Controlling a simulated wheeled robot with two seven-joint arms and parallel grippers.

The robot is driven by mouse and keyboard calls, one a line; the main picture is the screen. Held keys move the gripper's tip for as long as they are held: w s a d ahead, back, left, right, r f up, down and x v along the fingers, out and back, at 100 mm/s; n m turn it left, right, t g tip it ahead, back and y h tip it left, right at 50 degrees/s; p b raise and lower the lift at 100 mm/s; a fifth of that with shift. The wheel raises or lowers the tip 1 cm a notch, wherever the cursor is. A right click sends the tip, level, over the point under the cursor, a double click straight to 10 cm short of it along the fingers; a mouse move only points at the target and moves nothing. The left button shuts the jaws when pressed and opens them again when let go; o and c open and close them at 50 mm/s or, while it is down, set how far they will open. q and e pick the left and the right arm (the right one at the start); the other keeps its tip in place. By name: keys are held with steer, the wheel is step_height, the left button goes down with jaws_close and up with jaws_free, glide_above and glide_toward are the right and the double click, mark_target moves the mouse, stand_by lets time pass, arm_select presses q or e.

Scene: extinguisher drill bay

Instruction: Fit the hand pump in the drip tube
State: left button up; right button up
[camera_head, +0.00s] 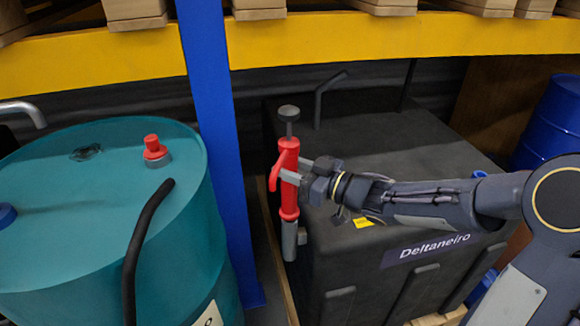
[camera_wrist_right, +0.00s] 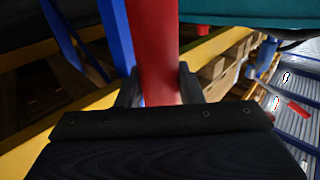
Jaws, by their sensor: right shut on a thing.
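The hand pump (camera_head: 289,205) is red and upright, with a dark grey knob on a thin rod at its top and a red side spout. My right gripper (camera_head: 297,180) comes from the right and is shut on its body. In the right wrist view the red body (camera_wrist_right: 155,45) stands between the jaws (camera_wrist_right: 160,88). A grey tube section (camera_head: 289,240) shows directly under the red body. I cannot tell whether it is the pump's own lower end or the drip tube, nor whether the pump sits in a tube. My left gripper is not in view.
A black tank (camera_head: 390,150) labelled Deltaneiro stands just right of the pump. A blue rack post (camera_head: 212,120) and a teal drum (camera_head: 90,220) with a red cap (camera_head: 155,150) are to the left. A yellow beam (camera_head: 400,35) crosses above. A black hose (camera_head: 140,240) hangs in front of the drum.

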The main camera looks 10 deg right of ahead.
steer(key=shift+f+b, duration=0.75)
steer(key=shift+f, duration=0.3)
stand_by(0.6)
steer(key=o, duration=1.2)
steer(key=shift+c, duration=0.2)
steer(key=shift+f, duration=0.1)
steer(key=p+v, duration=0.2)
steer(key=v, duration=0.7)
stand_by(0.5)
